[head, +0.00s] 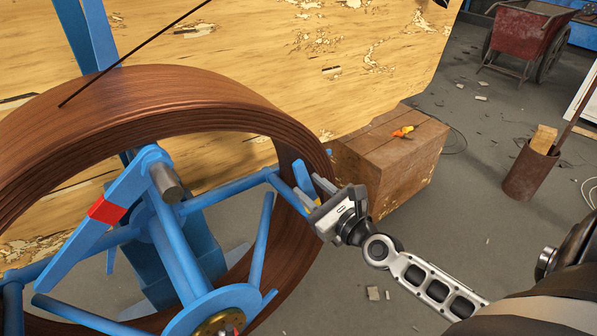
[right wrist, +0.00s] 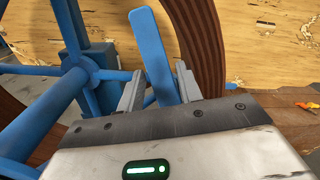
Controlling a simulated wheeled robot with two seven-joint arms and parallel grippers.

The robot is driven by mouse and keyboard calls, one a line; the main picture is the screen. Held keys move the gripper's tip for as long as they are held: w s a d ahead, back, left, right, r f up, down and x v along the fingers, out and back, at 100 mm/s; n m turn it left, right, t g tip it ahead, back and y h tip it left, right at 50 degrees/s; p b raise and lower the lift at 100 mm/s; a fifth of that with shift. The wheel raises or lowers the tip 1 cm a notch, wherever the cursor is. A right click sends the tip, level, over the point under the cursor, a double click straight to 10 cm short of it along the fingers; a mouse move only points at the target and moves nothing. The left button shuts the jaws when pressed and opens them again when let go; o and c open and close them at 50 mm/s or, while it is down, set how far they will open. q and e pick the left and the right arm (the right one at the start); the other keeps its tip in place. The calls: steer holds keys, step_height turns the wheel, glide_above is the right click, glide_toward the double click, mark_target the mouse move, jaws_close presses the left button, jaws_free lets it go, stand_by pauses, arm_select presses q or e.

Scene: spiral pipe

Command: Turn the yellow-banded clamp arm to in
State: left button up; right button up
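The yellow-banded clamp arm (head: 303,177) is a flat blue bar at the right side of the brown coil reel; bits of its yellow band show beside my gripper in the head view. My right gripper (head: 314,191) is at this clamp arm. In the right wrist view, the blue bar (right wrist: 152,45) stands between the two grey fingers of my right gripper (right wrist: 160,85). A gap shows on the bar's left; whether the right finger touches it I cannot tell. The bar's lower end is hidden behind the gripper body. My left gripper is not in view.
The brown coil (head: 150,95) wraps around a blue spoked frame. A red-banded blue clamp arm (head: 130,185) is at left. A wooden box (head: 385,165) with an orange-handled tool (head: 402,132) stands behind my gripper. A rusty bucket (head: 530,172) is at right.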

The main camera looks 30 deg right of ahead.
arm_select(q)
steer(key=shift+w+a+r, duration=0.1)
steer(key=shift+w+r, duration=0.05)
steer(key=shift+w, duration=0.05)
arm_select(e)
steer(key=shift+w+a, duration=0.2)
steer(key=shift+w, duration=2.15)
